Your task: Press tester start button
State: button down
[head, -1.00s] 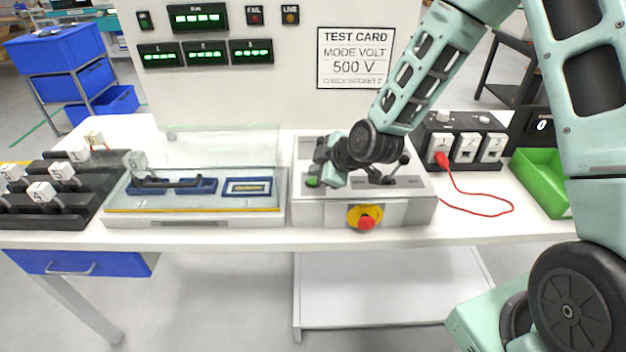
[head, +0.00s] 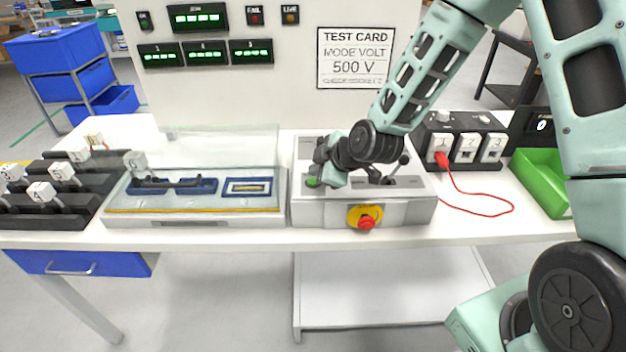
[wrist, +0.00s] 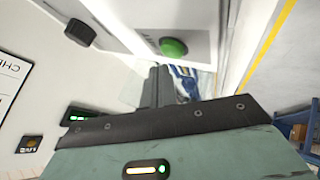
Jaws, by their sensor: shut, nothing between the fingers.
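The green start button (head: 313,182) sits on the left part of the grey control box's top. It also shows in the wrist view (wrist: 173,47), just beyond the fingertips and unobstructed there. My gripper (wrist: 160,72) is shut and empty, its dark fingers together. In the head view my gripper (head: 322,172) is over the left part of the box, close by the green button, and hides part of the panel. I cannot tell whether the fingertips touch the button; in the wrist view a gap shows.
A red emergency stop (head: 366,222) on a yellow plate is on the box's front. A clear-lidded fixture (head: 195,205) stands left of the box. A black socket unit (head: 462,140) with a red lead (head: 497,214) and a green bin (head: 540,180) are at right.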

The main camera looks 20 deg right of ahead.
jog(key=shift+f, duration=0.2)
jog(key=shift+f+b, duration=0.3)
jog(key=shift+b, duration=0.25)
jog(key=shift+f+b, duration=0.4)
dwell(0.4)
jog(key=shift+r, duration=0.1)
jog(key=shift+r+p, duration=0.55)
jog(key=shift+r, duration=0.2)
jog(key=shift+r+p, duration=1.7)
jog(key=shift+r, duration=0.9)
jog(key=shift+f, duration=0.1)
